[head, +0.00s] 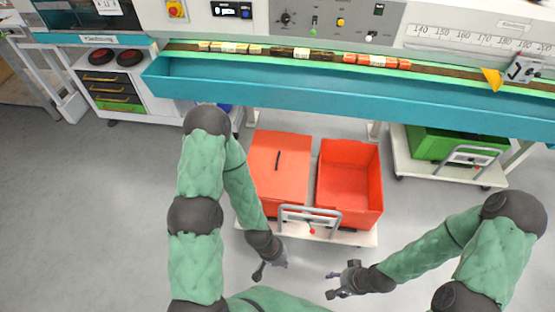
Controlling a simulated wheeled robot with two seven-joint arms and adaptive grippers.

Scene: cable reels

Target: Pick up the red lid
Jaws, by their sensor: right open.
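The red lid (279,165) lies flat on the left one of two red crates on a low white cart under the bench. It has a dark slot or handle near its middle. My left forearm passes over its left edge. My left gripper (271,271) is in front of the cart, nearer to me than the lid and apart from it; its fingers look spread and empty. My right gripper (331,285) is open and empty, in front of the cart and to the right of the lid.
An open, empty red crate (350,207) stands right of the lid. The cart's grey handle (310,211) rises at its front edge. A teal bench edge (330,98) runs above and behind. A green crate (430,146) sits on another cart at right. The floor at left is clear.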

